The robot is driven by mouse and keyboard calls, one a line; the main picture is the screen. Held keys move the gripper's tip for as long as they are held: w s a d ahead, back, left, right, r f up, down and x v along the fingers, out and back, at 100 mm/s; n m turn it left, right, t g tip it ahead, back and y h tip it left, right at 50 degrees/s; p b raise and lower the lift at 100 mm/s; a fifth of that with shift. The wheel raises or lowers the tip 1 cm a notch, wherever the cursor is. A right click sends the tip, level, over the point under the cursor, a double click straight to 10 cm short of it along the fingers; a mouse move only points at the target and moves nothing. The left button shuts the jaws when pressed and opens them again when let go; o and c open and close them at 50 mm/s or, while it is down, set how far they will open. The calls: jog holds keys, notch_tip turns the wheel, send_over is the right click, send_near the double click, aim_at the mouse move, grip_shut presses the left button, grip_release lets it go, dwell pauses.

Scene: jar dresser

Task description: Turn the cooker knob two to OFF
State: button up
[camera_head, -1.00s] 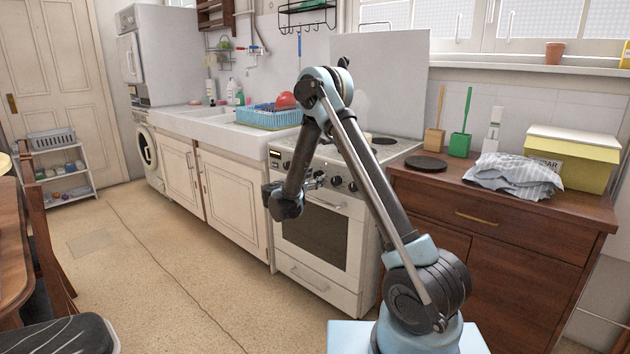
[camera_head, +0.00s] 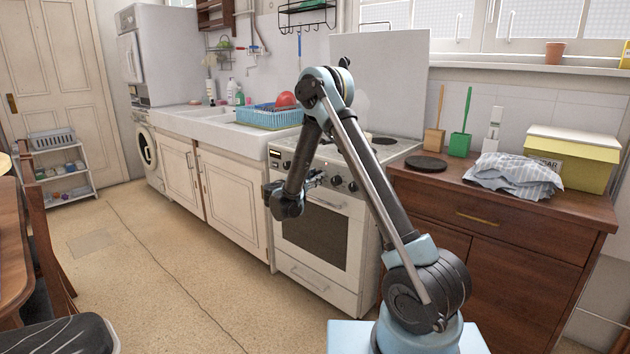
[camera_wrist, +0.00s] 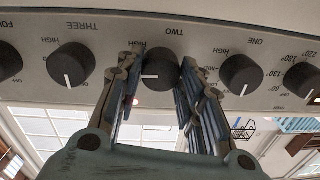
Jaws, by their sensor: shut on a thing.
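Cooker knob two (camera_wrist: 160,70) is a black round knob under the label TWO, in the middle of the wrist view, which shows the panel upside down. Its white line points left in that view. My gripper (camera_wrist: 161,64) has one finger on each side of the knob and is shut on it. The knob cannot be made out clearly there.
Knob three (camera_wrist: 71,63) and knob one (camera_wrist: 240,72) flank the gripper closely, their lines pointing roughly down in the wrist view. A wooden dresser (camera_head: 490,240) stands right of the cooker.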

jog(key=n, duration=0.4)
jog(key=shift+w+a, duration=0.1)
jog(key=n, duration=0.4)
jog(key=shift+a+n+g, duration=0.1)
jog(key=shift+n+g, duration=0.2)
jog(key=shift+n, duration=0.1)
jog(key=n, duration=0.4)
jog(key=shift+w+a, duration=0.1)
jog(key=shift+n, duration=1.9)
jog(key=shift+f, duration=0.1)
jog(key=o, duration=1.1)
jog(key=shift+c, duration=0.2)
